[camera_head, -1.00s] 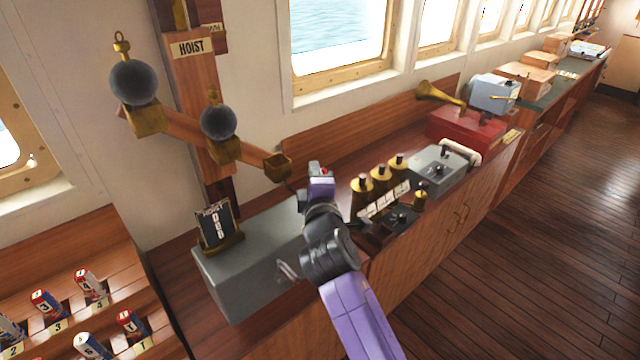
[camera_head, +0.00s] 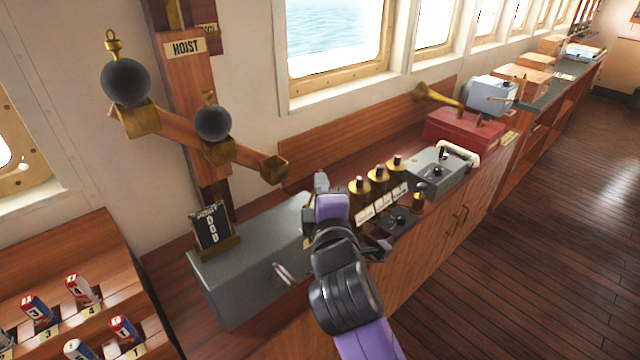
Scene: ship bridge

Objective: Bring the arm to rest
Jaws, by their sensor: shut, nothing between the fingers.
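My arm (camera_head: 345,298), purple and black, rises from the bottom centre over the front edge of the wooden counter. My gripper (camera_head: 321,183) is at its far end, seen small and partly hidden by my wrist. It holds nothing and is shut. In the picture it is between the grey box (camera_head: 245,272) on the left and the brass-capped posts (camera_head: 378,176) on the right. I cannot tell its exact height or whether it touches anything.
A wooden hoist post (camera_head: 186,80) with dark balls (camera_head: 126,82) on brass cups stands behind the grey box. A grey lever box (camera_head: 437,171) and a red box (camera_head: 463,132) sit farther right. Numbered cylinders (camera_head: 82,290) fill a rack at lower left. The floor (camera_head: 560,190) at right is clear.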

